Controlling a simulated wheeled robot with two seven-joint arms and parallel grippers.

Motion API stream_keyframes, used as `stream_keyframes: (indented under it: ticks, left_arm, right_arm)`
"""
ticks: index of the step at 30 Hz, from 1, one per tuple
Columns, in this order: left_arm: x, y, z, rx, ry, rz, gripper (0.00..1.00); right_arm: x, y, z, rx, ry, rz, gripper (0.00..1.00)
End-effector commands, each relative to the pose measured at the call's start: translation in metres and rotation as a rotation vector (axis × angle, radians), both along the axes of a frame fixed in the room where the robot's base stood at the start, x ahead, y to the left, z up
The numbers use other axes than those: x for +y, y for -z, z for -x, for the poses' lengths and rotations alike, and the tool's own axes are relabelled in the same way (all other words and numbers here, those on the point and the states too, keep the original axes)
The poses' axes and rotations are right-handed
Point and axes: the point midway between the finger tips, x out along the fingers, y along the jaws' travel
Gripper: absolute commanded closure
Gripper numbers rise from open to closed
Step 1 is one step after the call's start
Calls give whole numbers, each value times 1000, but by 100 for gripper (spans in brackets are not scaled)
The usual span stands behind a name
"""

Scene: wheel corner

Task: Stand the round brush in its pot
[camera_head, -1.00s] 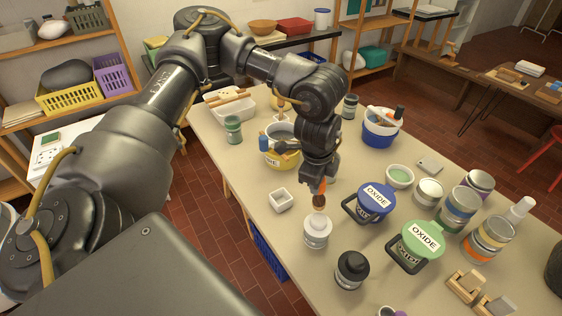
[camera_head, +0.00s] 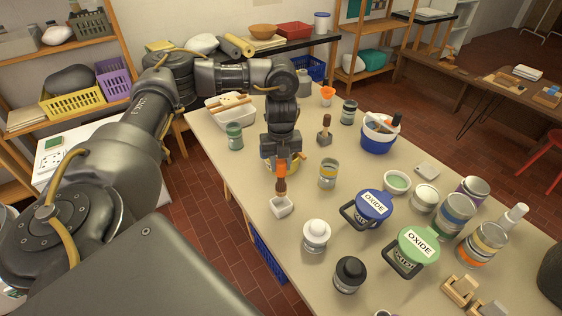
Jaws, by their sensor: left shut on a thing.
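My left gripper (camera_head: 281,168) points down, with orange fingertips shut on a brown brush (camera_head: 281,187), taken to be the round brush. The brush is upright, its lower end at or just above a small white square dish (camera_head: 281,207); I cannot tell whether it touches. Which vessel is the brush's pot is not clear. My right gripper is not in view.
A banded jar (camera_head: 328,174) and a white-lidded jar (camera_head: 316,236) stand right of the dish. Blue (camera_head: 374,205) and green (camera_head: 419,243) OXIDE tubs stand further right. A second brush (camera_head: 324,130) and a blue bucket (camera_head: 377,140) are behind. The table front-left of the dish is clear.

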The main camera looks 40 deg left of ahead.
Motion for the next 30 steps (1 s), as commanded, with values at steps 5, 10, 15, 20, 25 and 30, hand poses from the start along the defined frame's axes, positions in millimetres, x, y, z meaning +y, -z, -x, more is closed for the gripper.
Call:
stream_keyframes:
  ticks: [5, 10, 15, 20, 25, 30]
  left_arm:
    - [0, 3, 0, 0, 0, 0, 98]
    - [-1, 32, 2, 5, -3, 1, 98]
    - [-1, 54, 1, 3, -2, 0, 98]
    - [-1, 59, 0, -1, 0, 0, 98]
    - [-1, 77, 1, 3, -2, 1, 98]
    - [0, 91, 1, 2, -3, 0, 98]
  right_arm:
    - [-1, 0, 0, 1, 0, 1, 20]
    - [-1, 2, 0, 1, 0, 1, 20]
    - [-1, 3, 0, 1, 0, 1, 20]
    - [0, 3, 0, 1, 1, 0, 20]
    - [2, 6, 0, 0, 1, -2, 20]
    - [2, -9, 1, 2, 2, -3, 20]
